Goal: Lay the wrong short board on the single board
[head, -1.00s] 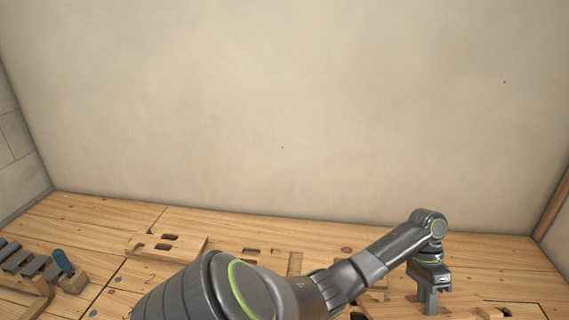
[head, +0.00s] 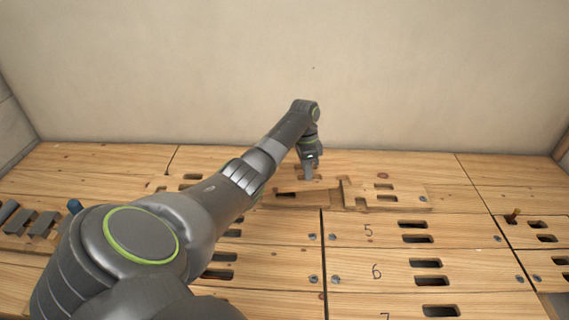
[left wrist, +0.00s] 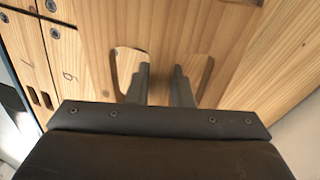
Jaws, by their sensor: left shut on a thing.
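My left gripper (head: 308,176) points down at the back middle of the bench. It is shut on a pale wooden short board with slots, which also shows in the left wrist view (left wrist: 222,35). There the fingers (left wrist: 162,82) reach into two slots and close on the wood between them. Beside it on the right in the head view lies another slotted board (head: 412,197). Part of a further slotted board (head: 176,188) shows to the left. I cannot tell which is the single board, or whether the held board touches what lies below. My right gripper is out of view.
The wooden bench (head: 480,168) carries numbered, slotted rows with screws. A rack of dark pieces (head: 38,222) is at the far left. A plain wall (head: 430,70) closes the back. My left arm hides the front left.

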